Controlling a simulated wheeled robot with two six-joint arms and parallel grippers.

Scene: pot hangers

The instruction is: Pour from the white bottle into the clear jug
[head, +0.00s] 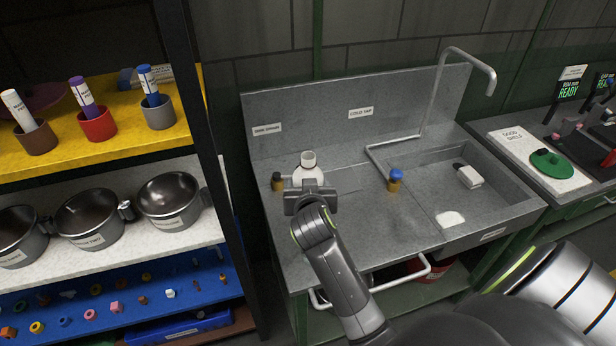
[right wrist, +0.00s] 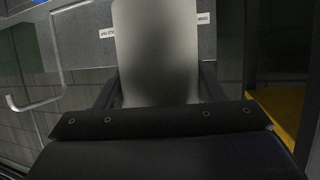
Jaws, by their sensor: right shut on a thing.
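The white bottle (head: 308,172) stands roughly upright at the left part of the grey sink counter. My right gripper (head: 310,190) is shut on it from the front and hides its lower part. I cannot tell whether its base touches the counter. In the right wrist view the bottle (right wrist: 157,50) fills the space between the two fingers as a pale, smooth body. I cannot make out a clear jug in either view. My left gripper is not in view.
A small dark-capped bottle (head: 278,182) is just left of the white bottle. A blue-capped amber bottle (head: 395,180) stands by the basin (head: 475,195). A tall bent tap (head: 440,95) rises behind. A shelf rack (head: 200,130) with pots is left. Counter between the bottles looks clear.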

